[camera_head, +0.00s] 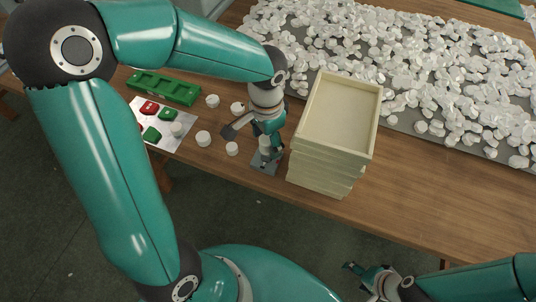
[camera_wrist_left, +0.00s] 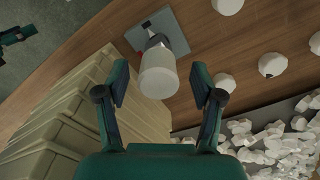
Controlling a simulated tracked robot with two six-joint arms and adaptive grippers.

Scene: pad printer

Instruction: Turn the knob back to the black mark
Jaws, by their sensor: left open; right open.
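The knob (camera_wrist_left: 158,74) is a white, upright cylinder on a small grey plate (camera_wrist_left: 138,38) on the wooden table. In the head view the knob (camera_head: 265,144) is partly covered by my left gripper (camera_head: 267,138). My left gripper is open, with one finger on each side of the knob in the wrist view; contact is not visible. My right gripper (camera_head: 362,277) is open and empty, low in front of the table.
A stack of cream trays (camera_head: 322,180) stands close to the right of the plate. Several white round pieces (camera_head: 203,138) lie to the left, near a sheet (camera_head: 172,143) with red and green parts and a green holder (camera_head: 162,88). Many white pieces (camera_head: 420,70) cover the back right.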

